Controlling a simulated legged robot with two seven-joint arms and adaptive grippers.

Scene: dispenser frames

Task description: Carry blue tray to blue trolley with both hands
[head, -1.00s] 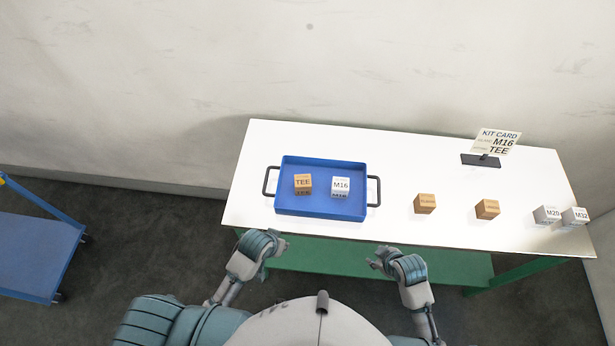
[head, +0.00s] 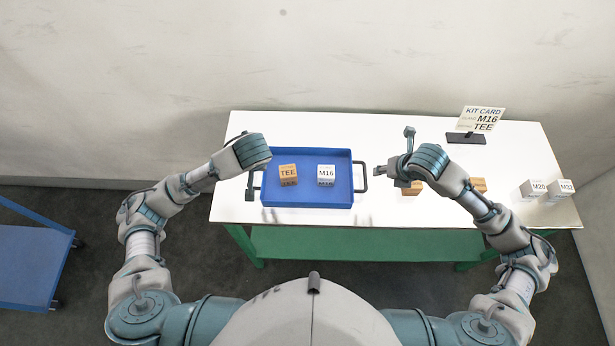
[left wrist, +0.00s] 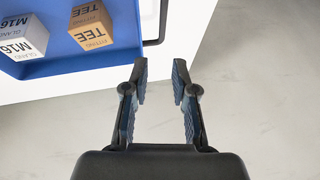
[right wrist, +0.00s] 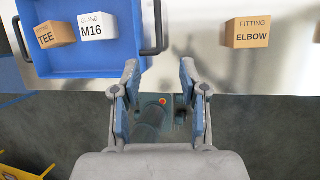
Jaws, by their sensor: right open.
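The blue tray (head: 307,201) lies on the white table, with a TEE box (head: 288,175) and an M16 box (head: 326,175) inside. It has a dark handle at each end. My left gripper (head: 244,165) is open beside the tray's left handle, with nothing between its fingers (left wrist: 160,85); the hand partly hides that handle. My right gripper (head: 394,152) is open and empty, just right of the right handle (head: 362,177). In the right wrist view, that handle (right wrist: 157,28) is beyond the fingers. The blue trolley (head: 32,265) stands on the floor at far left, cut by the frame.
An elbow box (right wrist: 247,32) and another brown box (head: 479,184) sit on the table (head: 400,211), partly behind my right arm. M20 (head: 533,188) and M32 (head: 561,189) boxes are at the right end. A kit card (head: 482,118) stands at the back. Dark floor separates table and trolley.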

